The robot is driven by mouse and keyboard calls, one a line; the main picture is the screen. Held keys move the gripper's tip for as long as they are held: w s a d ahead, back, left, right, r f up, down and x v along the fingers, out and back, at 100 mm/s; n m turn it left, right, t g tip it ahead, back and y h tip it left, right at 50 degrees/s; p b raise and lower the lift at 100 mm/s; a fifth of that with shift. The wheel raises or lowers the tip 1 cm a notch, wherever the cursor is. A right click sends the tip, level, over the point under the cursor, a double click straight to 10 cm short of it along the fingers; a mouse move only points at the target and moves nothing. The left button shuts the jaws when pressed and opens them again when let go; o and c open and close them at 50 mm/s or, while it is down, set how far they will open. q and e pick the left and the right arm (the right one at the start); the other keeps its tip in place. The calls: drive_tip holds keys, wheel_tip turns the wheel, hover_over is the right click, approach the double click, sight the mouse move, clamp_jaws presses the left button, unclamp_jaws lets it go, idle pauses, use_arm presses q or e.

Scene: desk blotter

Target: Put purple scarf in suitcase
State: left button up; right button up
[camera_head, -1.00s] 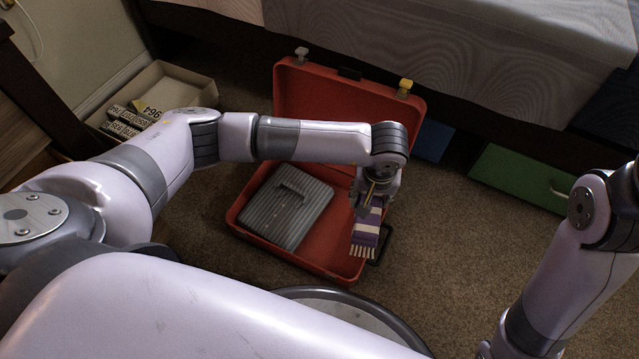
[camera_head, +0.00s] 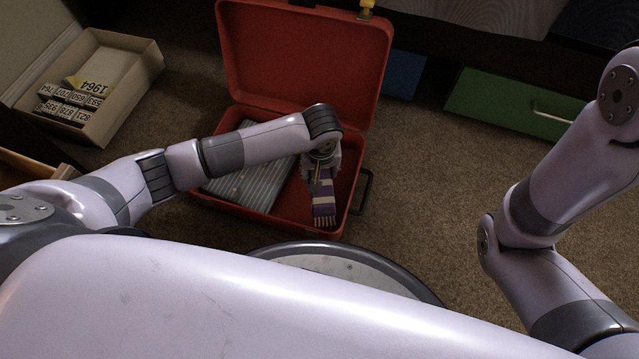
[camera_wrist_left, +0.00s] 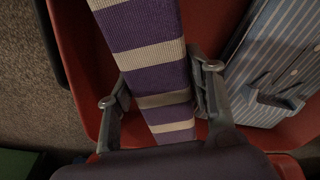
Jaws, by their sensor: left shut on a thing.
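The purple scarf (camera_head: 324,207), with cream stripes and a fringed end, is in my left gripper (camera_head: 318,178). In the left wrist view the scarf (camera_wrist_left: 150,45) runs between the two fingers of the left gripper (camera_wrist_left: 157,95), which are shut on it. The red suitcase (camera_head: 305,65) lies open on the carpet, lid raised at the back. The scarf is over the right part of its base, within the rim as seen from above. I cannot tell whether it touches the bottom. My right gripper is out of view.
A folded grey-striped garment (camera_head: 243,185) fills the left part of the suitcase base; it also shows in the left wrist view (camera_wrist_left: 285,60). A cardboard box (camera_head: 125,95) with numbered items stands at left. A green drawer (camera_head: 510,103) is at back right. Carpet right of the suitcase is clear.

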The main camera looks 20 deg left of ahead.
use_arm(q)
wheel_tip(320, 180, down, 5)
drive_tip(key=b, duration=0.3)
drive_tip(key=shift+r, duration=0.2)
drive_tip(key=shift+f, duration=0.15)
drive_tip(key=o, duration=1.2)
drive_tip(key=shift+o, duration=0.2)
